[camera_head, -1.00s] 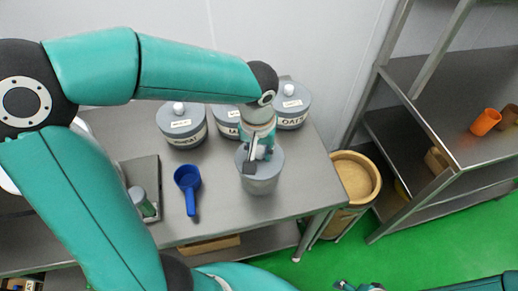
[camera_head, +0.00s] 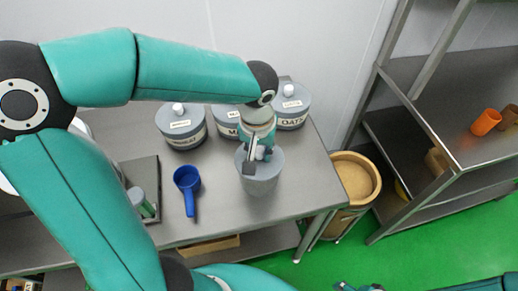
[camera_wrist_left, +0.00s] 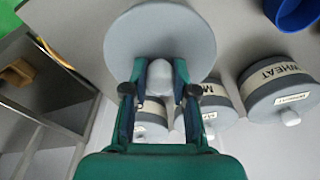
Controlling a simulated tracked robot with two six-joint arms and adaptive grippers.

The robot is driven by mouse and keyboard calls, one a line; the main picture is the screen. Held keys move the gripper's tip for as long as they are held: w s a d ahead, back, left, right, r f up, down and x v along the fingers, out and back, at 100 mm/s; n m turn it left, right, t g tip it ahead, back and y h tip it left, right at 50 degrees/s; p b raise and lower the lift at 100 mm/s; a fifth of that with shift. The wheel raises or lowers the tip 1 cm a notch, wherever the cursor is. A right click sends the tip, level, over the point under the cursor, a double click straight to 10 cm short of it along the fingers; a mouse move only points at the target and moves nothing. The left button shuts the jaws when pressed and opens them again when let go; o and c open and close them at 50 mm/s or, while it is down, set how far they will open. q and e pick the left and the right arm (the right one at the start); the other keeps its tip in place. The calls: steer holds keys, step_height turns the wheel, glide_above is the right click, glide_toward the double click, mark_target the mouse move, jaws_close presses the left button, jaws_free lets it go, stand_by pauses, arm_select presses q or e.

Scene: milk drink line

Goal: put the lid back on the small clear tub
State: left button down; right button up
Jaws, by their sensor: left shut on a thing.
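My left gripper (camera_head: 252,160) is shut on the white knob (camera_wrist_left: 160,78) of a round grey lid (camera_wrist_left: 120,35), which shows face-on in the left wrist view. In the head view the lid is over the small grey, clear-looking tub (camera_head: 261,186), near the table's right end. The lid looks level with the tub's rim, but I cannot tell whether it is fully seated. The gripper hides part of the lid. Part of my right gripper (camera_head: 358,287) shows at the bottom edge of the head view, too cut off to judge its jaws.
Lidded grey tubs labelled wheat (camera_head: 184,141) and oats (camera_head: 297,121), with another between them, stand at the back. A blue scoop (camera_head: 188,180) lies left of the tub. A bin (camera_head: 358,176) and a metal shelf unit (camera_head: 455,130) are on the right.

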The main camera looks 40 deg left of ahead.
arm_select(q)
steer(key=shift+f+b, duration=0.15)
steer(key=shift+b, duration=0.3)
stand_by(0.8)
stand_by(0.3)
steer(key=shift+c, duration=1.8)
jaws_free()
steer(key=shift+r+p, duration=2.6)
steer(key=shift+r, duration=0.95)
jaws_close()
